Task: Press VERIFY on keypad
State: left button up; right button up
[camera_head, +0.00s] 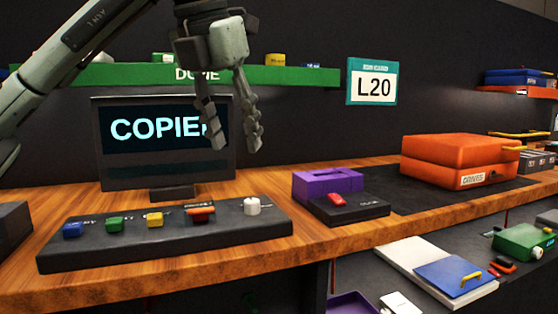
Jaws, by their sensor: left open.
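A black panel (165,247) lies on the wooden counter and carries a row of coloured controls. From left they are a blue button (72,230), a green button (114,224), a yellow button (154,219), a red-orange switch (200,214) and a white knob (252,205). Their labels are too small to read, so I cannot tell which one is VERIFY. My left gripper (233,146) is open and empty, fingers pointing down, above the panel and in front of the monitor (165,172). It hides part of the screen, which reads "COPIE". My right gripper is not in view.
A purple box (328,183) and a small black box with a red button (338,199) stand right of the panel. An orange case (460,158) sits farther right on a dark mat. A green shelf (120,74) runs behind my arm. The counter's front edge is clear.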

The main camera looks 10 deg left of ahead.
aim_at(116, 224)
jog(key=k, duration=1)
